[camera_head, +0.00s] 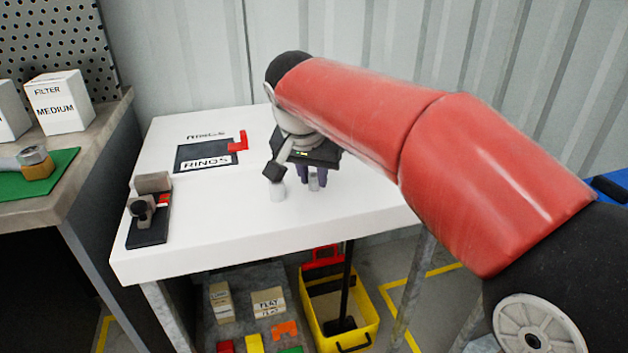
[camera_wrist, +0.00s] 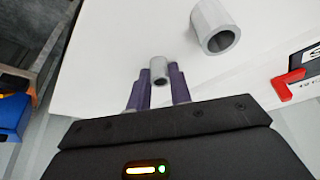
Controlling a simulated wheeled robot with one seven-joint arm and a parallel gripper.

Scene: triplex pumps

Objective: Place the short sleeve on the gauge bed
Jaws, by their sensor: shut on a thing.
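My gripper (camera_head: 313,183) points down over the white table and is shut on a small grey sleeve (camera_head: 314,181). In the wrist view this short sleeve (camera_wrist: 158,70) sits upright between the two purple fingertips (camera_wrist: 158,78). I cannot tell whether its lower end touches the table. A larger pale grey sleeve (camera_head: 278,190) stands on the table just left of my gripper, apart from it; it also shows in the wrist view (camera_wrist: 215,26). What looks like the gauge bed (camera_head: 149,233), a dark plate with a grey block and black knob, lies at the table's left edge.
A dark mat labelled RINGS (camera_head: 207,155) with a red corner piece (camera_head: 239,142) lies behind, left of my gripper. The white table top (camera_head: 230,225) is clear between the larger sleeve and the gauge bed. A workbench (camera_head: 75,150) stands at left; a yellow bin (camera_head: 340,310) is below.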

